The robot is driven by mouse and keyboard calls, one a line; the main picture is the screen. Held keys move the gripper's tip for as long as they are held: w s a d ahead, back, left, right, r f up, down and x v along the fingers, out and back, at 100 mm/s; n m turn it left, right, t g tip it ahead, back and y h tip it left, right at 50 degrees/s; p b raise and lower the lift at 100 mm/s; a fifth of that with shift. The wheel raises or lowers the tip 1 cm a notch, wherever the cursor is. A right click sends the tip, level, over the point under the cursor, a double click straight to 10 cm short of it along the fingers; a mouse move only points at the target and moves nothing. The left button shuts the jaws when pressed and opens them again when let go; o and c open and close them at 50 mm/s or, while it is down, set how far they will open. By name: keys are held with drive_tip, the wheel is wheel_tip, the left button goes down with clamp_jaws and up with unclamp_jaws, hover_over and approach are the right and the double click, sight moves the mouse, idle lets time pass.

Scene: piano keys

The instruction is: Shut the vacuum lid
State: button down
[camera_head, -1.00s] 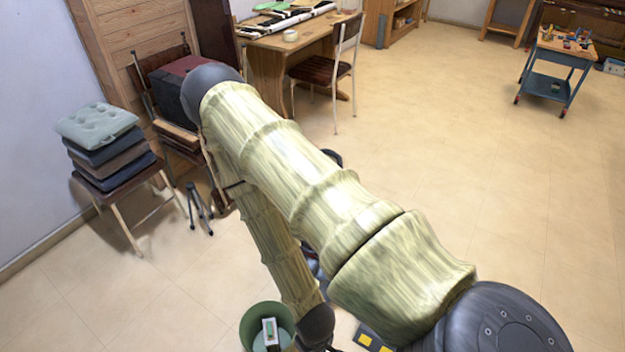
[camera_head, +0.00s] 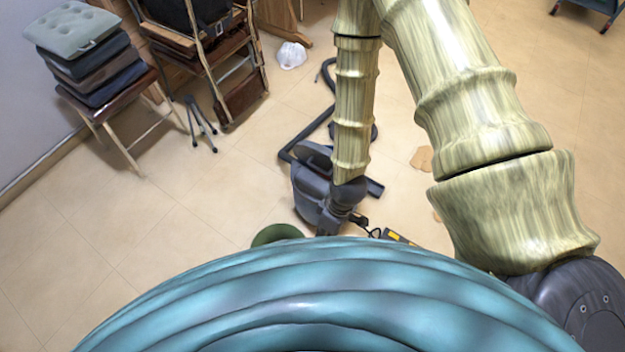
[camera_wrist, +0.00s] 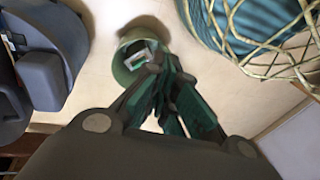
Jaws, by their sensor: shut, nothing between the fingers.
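The dark grey vacuum (camera_head: 310,200) stands on the floor in the middle of the head view, with its black hose (camera_head: 315,130) behind it. Its upper part (camera_head: 314,158) looks raised and tilted, but my arm hides its right side, so I cannot tell how far the lid is open. My gripper (camera_head: 357,218) is at the vacuum's right front side, small and partly dark against it. In the wrist view my gripper (camera_wrist: 165,85) has its fingers together and empty. The vacuum's rounded grey body (camera_wrist: 48,65) lies left of the fingers, apart from them.
A green bin (camera_wrist: 120,72) with a pale object in it lies beyond the fingertips; its rim shows in the head view (camera_head: 268,236). A yellow-and-black item (camera_head: 397,237) lies right of the vacuum. Chairs, stacked cushions (camera_head: 75,45) and a small tripod (camera_head: 200,122) stand left.

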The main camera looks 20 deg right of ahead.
drive_tip(key=w+d+f+n+t+h+b, duration=0.1)
drive_tip(key=w+n+h+b, duration=0.2)
drive_tip(key=w+n+b, duration=1.75)
drive_tip(key=shift+w+d+f+m+p, duration=0.3)
drive_tip(key=shift+w+d+f+m, duration=0.2)
drive_tip(key=shift+w+f, duration=0.75)
drive_tip(key=shift+w+d+f+m+p, duration=0.35)
drive_tip(key=shift+w+d+f, duration=0.35)
drive_tip(key=shift+f, duration=0.9)
drive_tip(key=shift+w+d+f+m+p, duration=0.2)
drive_tip(key=shift+w+d+f+m, duration=0.3)
drive_tip(key=shift+w+f, duration=0.75)
drive_tip(key=shift+s+f, duration=0.2)
drive_tip(key=shift+d+r+p, duration=0.1)
drive_tip(key=shift+r+p, duration=0.1)
drive_tip(key=shift+p, duration=0.3)
drive_tip(key=shift+w+d+y+p, duration=0.1)
drive_tip(key=shift+y+p, duration=0.2)
drive_tip(key=shift+p, duration=0.2)
